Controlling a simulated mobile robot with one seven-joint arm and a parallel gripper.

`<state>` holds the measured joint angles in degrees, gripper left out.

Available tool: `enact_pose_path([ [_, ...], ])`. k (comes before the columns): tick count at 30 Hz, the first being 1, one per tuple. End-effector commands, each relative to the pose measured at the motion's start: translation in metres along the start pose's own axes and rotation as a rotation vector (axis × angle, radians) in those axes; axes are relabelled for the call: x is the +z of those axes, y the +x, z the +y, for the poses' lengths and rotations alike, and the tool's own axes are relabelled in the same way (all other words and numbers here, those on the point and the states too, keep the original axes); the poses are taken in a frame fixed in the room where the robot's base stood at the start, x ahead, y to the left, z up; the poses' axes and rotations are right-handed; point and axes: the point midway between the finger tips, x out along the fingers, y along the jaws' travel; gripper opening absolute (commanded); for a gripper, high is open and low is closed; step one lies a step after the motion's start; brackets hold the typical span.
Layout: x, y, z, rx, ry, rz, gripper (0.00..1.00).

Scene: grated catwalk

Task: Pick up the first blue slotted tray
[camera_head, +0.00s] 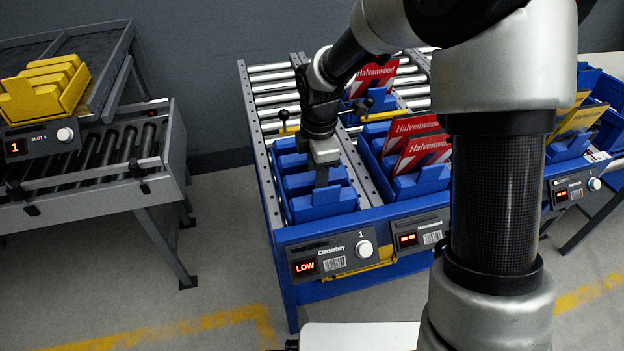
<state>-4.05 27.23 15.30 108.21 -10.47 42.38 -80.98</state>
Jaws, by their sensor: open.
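The front blue slotted tray (322,206) sits at the near end of the left roller lane, behind the "Chatterbey" panel (332,259) that reads LOW and 1. Its slots look empty, and more blue dividers rise behind it in the same lane. My gripper (321,178) points down right over this tray, with its fingertips at or just above the dividers. The jaws are open. I cannot tell whether the fingers touch the tray, as the gripper hides part of it.
The lane to the right holds blue trays with red "Halvenwood" packs (424,150). My arm hides much of the right side. Open floor lies between the stands.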

Motion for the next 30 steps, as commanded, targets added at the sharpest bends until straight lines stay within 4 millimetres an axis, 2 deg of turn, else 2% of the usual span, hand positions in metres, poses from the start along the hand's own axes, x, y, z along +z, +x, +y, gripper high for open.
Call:
enact_pose_path([
  [4,0.0,-0.001,0.0,0.001,0.0,0.0,0.41],
  [9,0.0,-0.001,0.0,0.001,0.0,0.0,0.13],
  [12,0.0,-0.002,0.001,0.002,0.0,0.0,0.0],
  [20,0.0,-0.007,0.001,0.004,0.0,0.0,0.0],
  [23,0.0,-0.021,0.003,0.005,0.001,0.0,0.0],
  [30,0.0,-0.07,0.005,0.006,0.0,-0.001,0.0],
])
